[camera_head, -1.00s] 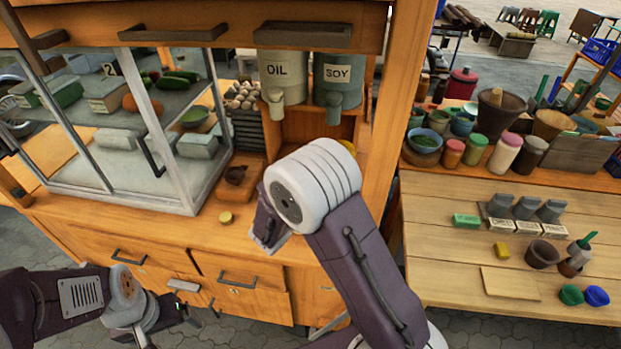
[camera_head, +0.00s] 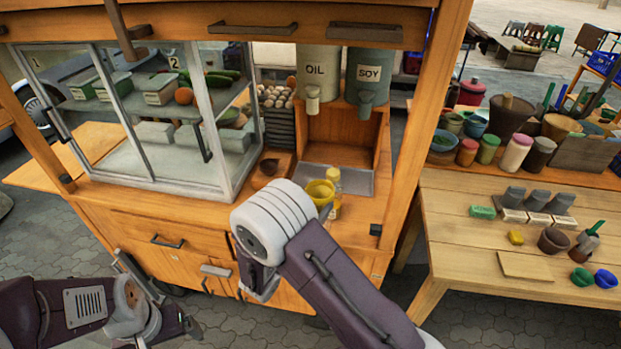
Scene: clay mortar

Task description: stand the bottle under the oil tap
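The oil tap (camera_head: 312,103) sticks out below the grey tank labelled OIL, at the top middle of the cart. A small yellowish bottle (camera_head: 335,205) stands on the cart counter below and right of the tap, partly behind a yellow cup-like piece (camera_head: 320,190). The space straight under the tap looks empty. My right gripper (camera_head: 262,288) hangs low in front of the cart, left of and nearer than the bottle, apart from it. Its fingers are too hidden to judge. My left gripper (camera_head: 188,325) is at the lower left, its fingers unclear.
The soy tap (camera_head: 366,105) is right of the oil tap. A grey metal tray (camera_head: 350,180) lies under the taps. The glass case (camera_head: 150,130) bounds the left side, and a wooden post (camera_head: 425,120) the right. A wooden table (camera_head: 450,240) stands farther right.

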